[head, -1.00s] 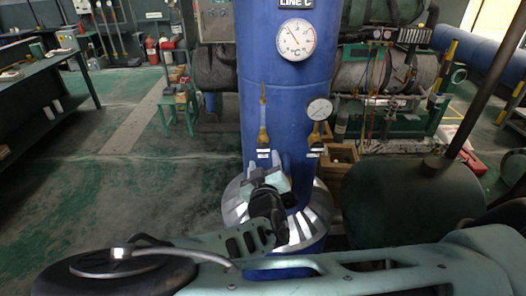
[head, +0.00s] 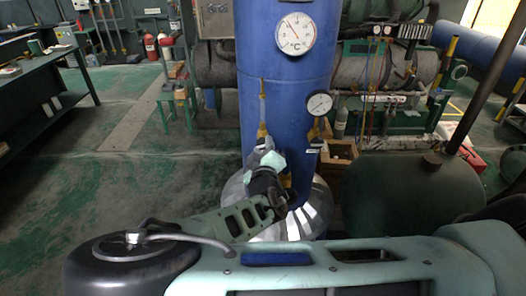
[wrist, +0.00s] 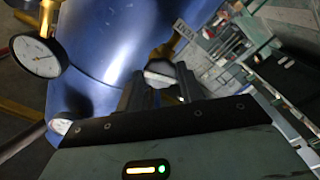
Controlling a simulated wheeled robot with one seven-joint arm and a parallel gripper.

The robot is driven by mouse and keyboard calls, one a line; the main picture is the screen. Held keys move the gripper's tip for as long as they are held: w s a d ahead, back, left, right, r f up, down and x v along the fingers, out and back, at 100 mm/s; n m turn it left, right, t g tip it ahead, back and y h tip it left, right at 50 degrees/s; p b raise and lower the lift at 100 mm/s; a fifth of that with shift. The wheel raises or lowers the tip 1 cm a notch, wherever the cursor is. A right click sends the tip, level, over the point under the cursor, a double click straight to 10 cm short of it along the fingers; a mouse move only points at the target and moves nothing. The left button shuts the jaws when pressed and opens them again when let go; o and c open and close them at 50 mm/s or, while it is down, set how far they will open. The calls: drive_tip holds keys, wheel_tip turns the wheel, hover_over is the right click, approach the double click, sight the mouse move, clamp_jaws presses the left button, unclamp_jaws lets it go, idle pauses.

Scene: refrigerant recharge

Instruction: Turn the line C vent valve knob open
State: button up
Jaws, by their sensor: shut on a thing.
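The blue line C column (head: 285,95) stands in the middle of the head view with a round temperature dial (head: 296,33) and a smaller gauge (head: 319,103). My gripper (head: 265,155) is at the column's front, below a thin upright gauge tube with a yellow fitting (head: 262,130). In the wrist view my gripper (wrist: 160,84) has its dark fingers on both sides of a pale, rounded piece (wrist: 159,72), which appears to be the valve knob. The fingers are shut on it and hide part of it. In the head view the knob is hidden by my gripper, and its turn angle cannot be told.
A silver flared jacket (head: 316,205) surrounds the column's base. A green tank (head: 395,195) stands close on the right. The small gauge also shows in the wrist view (wrist: 37,55), left of my gripper. Open floor (head: 130,180) lies to the left.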

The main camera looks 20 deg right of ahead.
drive_tip(key=shift+s+f+n, duration=0.1)
drive_tip(key=shift+n, duration=0.3)
drive_tip(key=n+b, duration=0.1)
drive_tip(key=n, duration=0.1)
drive_tip(key=shift+f+n, duration=0.1)
drive_tip(key=shift+n, duration=1.1)
drive_tip(key=shift+a+n+b, duration=0.1)
drive_tip(key=shift+n+b, duration=0.4)
drive_tip(key=shift+n, duration=0.3)
drive_tip(key=n, duration=0.3)
drive_tip(key=shift+b, duration=0.3)
